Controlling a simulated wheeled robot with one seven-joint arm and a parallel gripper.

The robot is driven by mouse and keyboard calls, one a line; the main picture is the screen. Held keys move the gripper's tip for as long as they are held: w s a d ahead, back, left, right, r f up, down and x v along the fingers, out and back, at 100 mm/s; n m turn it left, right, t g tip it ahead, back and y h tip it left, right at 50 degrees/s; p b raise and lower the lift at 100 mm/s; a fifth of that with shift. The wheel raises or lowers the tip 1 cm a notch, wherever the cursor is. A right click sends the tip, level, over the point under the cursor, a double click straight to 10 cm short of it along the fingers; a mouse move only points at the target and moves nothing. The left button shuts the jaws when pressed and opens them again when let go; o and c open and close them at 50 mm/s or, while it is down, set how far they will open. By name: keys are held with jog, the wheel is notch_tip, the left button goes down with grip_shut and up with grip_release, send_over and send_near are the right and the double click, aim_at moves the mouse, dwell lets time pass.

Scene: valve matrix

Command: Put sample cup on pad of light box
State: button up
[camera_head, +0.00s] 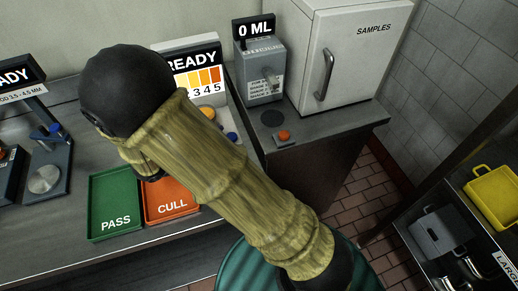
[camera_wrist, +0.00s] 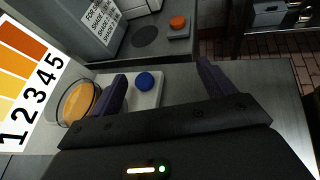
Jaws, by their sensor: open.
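The sample cup (camera_wrist: 80,100) is a clear round cup with amber contents. In the wrist view it stands upright at the left, in front of the light box's number chart (camera_wrist: 28,85). Its amber top also shows in the head view (camera_head: 208,112), just past my arm. The light box's pale base (camera_wrist: 150,98) carries a blue button (camera_wrist: 144,81). The pad under the cup is hidden, so I cannot tell exactly how it sits on it. My gripper (camera_wrist: 161,72) is open and empty, its fingers to the right of the cup, apart from it. My arm hides the gripper in the head view.
A grey dispenser (camera_head: 262,75) reading 0 ML stands behind, with a dark round spot (camera_head: 272,118) and orange button (camera_head: 284,136) before it. A white SAMPLES cabinet (camera_head: 350,60) is to its right. Green PASS (camera_head: 114,200) and orange CULL (camera_head: 168,203) trays lie in front.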

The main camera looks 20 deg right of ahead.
jog(key=s+d+m+g+y, duration=0.2)
jog(key=s+d+m+g, duration=0.1)
jog(key=s+d+m+g+y, duration=0.1)
jog(key=d+m, duration=0.1)
jog(key=shift+s+f, duration=0.3)
jog(key=shift+f, duration=0.1)
jog(key=s+m+g+y, duration=0.1)
jog(key=m+y, duration=0.1)
jog(key=s+d+m+y, duration=0.1)
jog(key=s+m+y, duration=0.1)
jog(key=m, duration=0.1)
jog(key=shift+s+d+g, duration=0.1)
jog(key=shift+d+g, duration=0.1)
jog(key=shift+g, duration=0.2)
jog(key=shift+s+d+r+m+t+y, duration=0.1)
jog(key=shift+d+r+m+t+y, duration=0.15)
jog(key=shift+r+m+t+y, duration=1)
jog(key=shift+w+d+m+y, duration=0.1)
jog(key=shift+d+m+y, duration=0.35)
jog(key=shift+m, duration=1.7)
jog(key=shift+s+d+r+m+t+y, duration=0.1)
jog(key=shift+r+m+t+y, duration=0.75)
jog(key=shift+m, duration=0.85)
